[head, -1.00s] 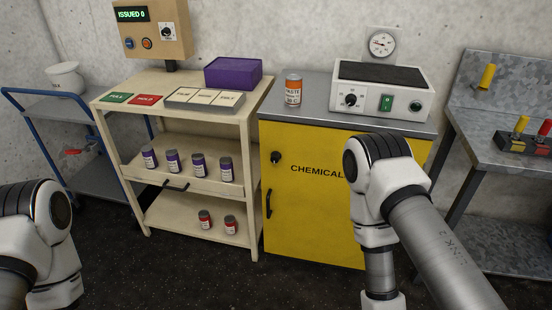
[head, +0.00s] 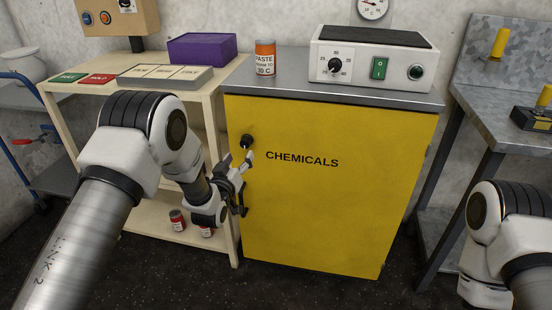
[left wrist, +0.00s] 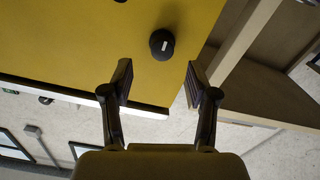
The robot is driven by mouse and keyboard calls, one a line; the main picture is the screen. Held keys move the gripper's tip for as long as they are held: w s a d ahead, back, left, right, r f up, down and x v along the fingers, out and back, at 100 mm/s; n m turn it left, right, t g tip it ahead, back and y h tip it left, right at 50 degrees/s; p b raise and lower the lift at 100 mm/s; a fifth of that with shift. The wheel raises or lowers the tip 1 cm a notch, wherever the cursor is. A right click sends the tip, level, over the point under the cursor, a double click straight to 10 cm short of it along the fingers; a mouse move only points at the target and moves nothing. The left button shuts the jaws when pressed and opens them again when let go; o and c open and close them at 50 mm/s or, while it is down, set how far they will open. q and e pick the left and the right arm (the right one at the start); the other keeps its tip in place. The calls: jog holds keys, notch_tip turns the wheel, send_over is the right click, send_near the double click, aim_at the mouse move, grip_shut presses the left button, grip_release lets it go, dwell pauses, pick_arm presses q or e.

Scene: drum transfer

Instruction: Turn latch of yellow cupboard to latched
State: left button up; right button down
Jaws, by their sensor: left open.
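The yellow cupboard (head: 330,200), marked CHEMICALS, has its door shut. Its latch is a round black knob (head: 246,141) at the door's upper left. In the left wrist view the latch knob (left wrist: 162,43) carries a short white mark; I cannot tell which setting that is. My left gripper (head: 240,164) is open just in front of the door, close to the knob. In the left wrist view the open fingers (left wrist: 160,82) are spread to either side below the knob, with nothing between them. The door's black handle is partly hidden behind this gripper. My right gripper is out of view.
On the cupboard's grey top (head: 285,85) stand an orange-labelled can (head: 265,58) and a white heating device (head: 370,62). A beige shelf unit (head: 225,120) stands close on the left. A grey metal bench (head: 480,125) stands to the right.

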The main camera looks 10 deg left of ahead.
aim_at(244, 144)
pick_arm(q)
jog(key=w, duration=0.7)
jog(key=shift+w+a+r, duration=0.15)
jog(key=shift+r, duration=0.2)
jog(key=shift+c, duration=0.3)
grip_shut()
